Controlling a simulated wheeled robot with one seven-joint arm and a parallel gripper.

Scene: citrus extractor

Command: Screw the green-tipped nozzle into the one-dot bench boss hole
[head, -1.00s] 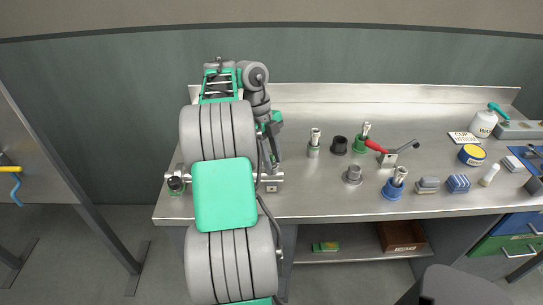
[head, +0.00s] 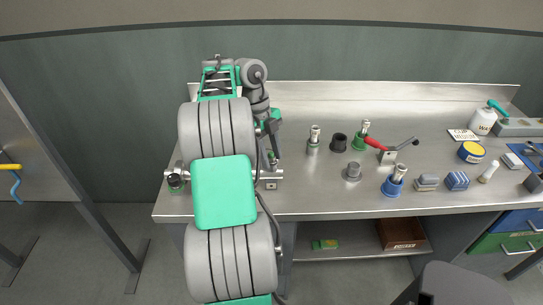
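My gripper (head: 270,157) hangs down from my wrist over the left part of the steel bench, just above the right end of a metal bar fixture (head: 271,184). Its fingertips are small and partly hidden, and I cannot tell whether it is open or shut, or holds anything. A silver nozzle with green at its base (head: 314,138) stands upright to the right of my gripper. Another silver nozzle (head: 365,127) stands in a green holder (head: 358,143). A third (head: 399,172) leans in a blue holder (head: 391,187). Dot marks on the bosses are too small to read. My arm covers the fixture's middle.
A black holder (head: 339,143) and a grey holder (head: 353,172) stand right of the gripper. Bare bench lies along the back.

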